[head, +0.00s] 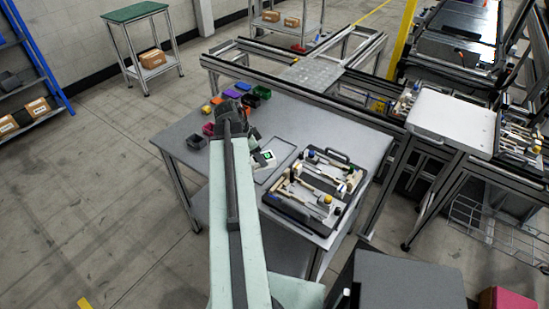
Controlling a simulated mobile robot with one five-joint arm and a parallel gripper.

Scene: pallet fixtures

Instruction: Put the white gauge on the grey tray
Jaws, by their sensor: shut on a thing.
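The white gauge (263,160), with a small green-edged display, shows just right of my arm, above the left edge of the grey tray. My gripper (253,148) is mostly hidden behind my arm; what shows of it is shut on the gauge. The grey tray (276,173) is a flat, dark-rimmed rectangle on the grey table, and its visible part looks empty. The gauge overlaps the tray's left side in this view. I cannot tell whether it touches the tray or the table.
A black pallet fixture (291,208) crowded with tools and parts stands right of the tray. Several small coloured bins (262,92) line the table's (310,117) back left. A frame conveyor (300,77) runs behind. Bare table lies behind the tray.

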